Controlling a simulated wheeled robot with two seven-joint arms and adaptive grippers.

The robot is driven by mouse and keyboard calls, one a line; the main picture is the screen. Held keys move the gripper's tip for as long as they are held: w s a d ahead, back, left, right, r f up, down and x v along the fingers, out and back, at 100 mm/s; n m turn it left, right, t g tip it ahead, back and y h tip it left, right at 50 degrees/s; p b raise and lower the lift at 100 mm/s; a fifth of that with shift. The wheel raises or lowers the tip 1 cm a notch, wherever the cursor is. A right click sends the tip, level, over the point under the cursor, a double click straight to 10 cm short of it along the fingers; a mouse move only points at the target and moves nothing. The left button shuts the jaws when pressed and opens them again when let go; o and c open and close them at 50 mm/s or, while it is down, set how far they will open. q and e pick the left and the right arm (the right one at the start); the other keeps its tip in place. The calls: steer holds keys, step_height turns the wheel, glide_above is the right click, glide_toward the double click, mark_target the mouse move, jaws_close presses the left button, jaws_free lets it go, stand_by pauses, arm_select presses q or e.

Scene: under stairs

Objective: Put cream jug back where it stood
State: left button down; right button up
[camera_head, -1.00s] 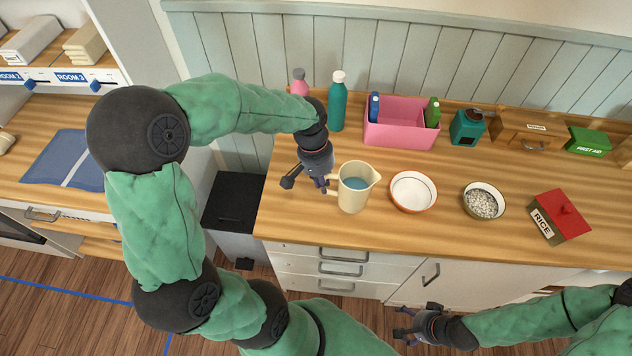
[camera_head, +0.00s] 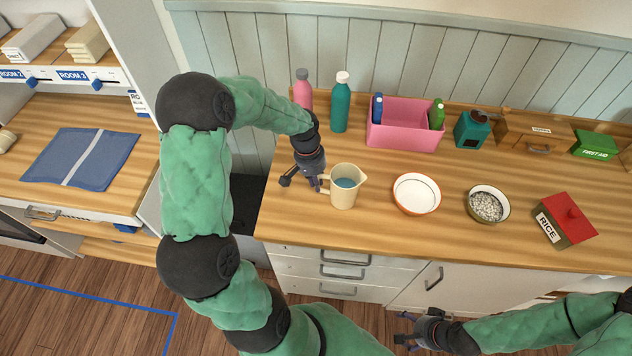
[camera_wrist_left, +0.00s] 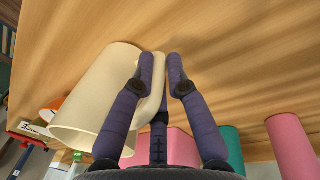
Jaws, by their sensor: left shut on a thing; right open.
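The cream jug (camera_head: 345,192) is upright at the left part of the wooden counter, with something blue inside it. Its spout points right and its handle points left. My left gripper (camera_head: 318,183) is shut on the jug's handle. In the left wrist view the cream jug (camera_wrist_left: 95,105) is at the left, with its handle between the fingers of my left gripper (camera_wrist_left: 160,75). I cannot tell whether the jug's base touches the counter. My right gripper (camera_head: 408,330) is open and empty, low in front of the counter's drawers.
A white bowl with an orange rim (camera_head: 417,194) stands right of the jug, then a bowl of pale grains (camera_head: 487,204) and a rice box (camera_head: 563,222). Behind are a pink bottle (camera_head: 303,90), a teal bottle (camera_head: 341,104) and a pink bin (camera_head: 400,136). The counter's front left is clear.

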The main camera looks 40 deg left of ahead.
arm_select(q)
steer(key=shift+f, duration=0.1)
steer(key=c, duration=1.7)
jaws_free()
steer(key=shift+f, duration=0.15)
steer(key=o, duration=0.5)
steer(key=shift+c, duration=0.2)
steer(key=shift+r, duration=0.3)
step_height(320, 180, up, 12)
steer(key=a+p, duration=0.1)
steer(key=shift+s+a+f+p, duration=0.15)
steer(key=shift+s+a+p, duration=0.15)
steer(key=shift+s+a, duration=0.05)
